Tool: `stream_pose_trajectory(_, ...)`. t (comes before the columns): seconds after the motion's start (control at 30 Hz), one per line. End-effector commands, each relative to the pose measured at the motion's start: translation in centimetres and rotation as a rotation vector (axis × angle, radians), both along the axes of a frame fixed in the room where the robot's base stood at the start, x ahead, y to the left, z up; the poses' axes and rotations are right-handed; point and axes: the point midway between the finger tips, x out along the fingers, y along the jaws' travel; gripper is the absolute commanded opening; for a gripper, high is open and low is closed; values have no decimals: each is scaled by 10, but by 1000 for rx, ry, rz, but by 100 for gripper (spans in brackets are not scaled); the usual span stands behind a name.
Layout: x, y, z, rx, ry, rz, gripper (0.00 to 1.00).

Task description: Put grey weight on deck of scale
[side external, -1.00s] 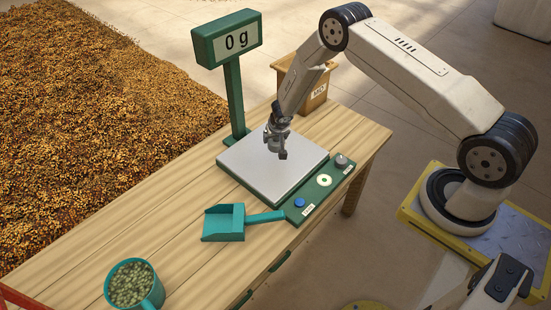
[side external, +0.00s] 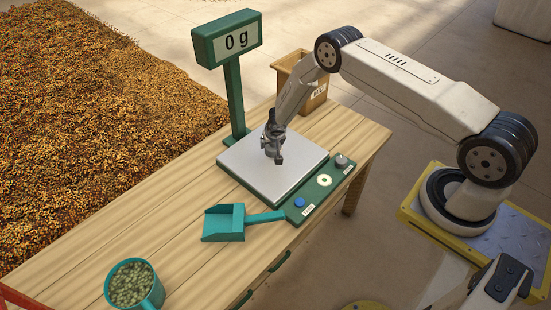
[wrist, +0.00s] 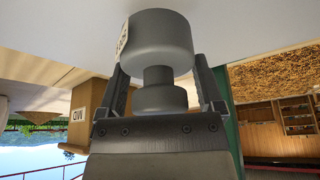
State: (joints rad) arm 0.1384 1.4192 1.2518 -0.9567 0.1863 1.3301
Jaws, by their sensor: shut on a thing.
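The grey weight (wrist: 158,48) is a wide cylinder with a narrower neck and a label on its side. My gripper (wrist: 160,92) is shut on its neck, with one finger on each side. In the side view my gripper (side external: 275,152) points down over the pale square deck (side external: 301,164) of the green scale. The held weight looks small and dark there, just above or touching the deck; I cannot tell which. The scale's display (side external: 236,40) reads 0 g.
A blue button (side external: 299,202) and a grey knob-like piece (side external: 342,160) are on the scale's front panel. A teal scoop (side external: 224,223) lies in front. A teal cup of beans (side external: 158,296) stands at lower left. A wooden box (side external: 318,101) is behind the deck.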

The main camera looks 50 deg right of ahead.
Motion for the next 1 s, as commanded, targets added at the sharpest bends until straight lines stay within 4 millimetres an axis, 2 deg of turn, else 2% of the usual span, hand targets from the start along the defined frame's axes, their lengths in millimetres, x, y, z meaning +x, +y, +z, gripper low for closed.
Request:
stream_pose_trajectory(0.17, 1, 0, -10, 0, -3, 2, 0)
stream_pose_trajectory(0.63, 1, 0, -14, 0, -4, 1, 0)
stream_pose_trajectory(0.67, 0, 0, -15, 0, -1, 1, 89)
stream_pose_trajectory(0.7, 0, 0, -15, 0, -1, 0, 100)
stream_pose_trajectory(1.0, 0, 0, -14, 0, -1, 1, 100)
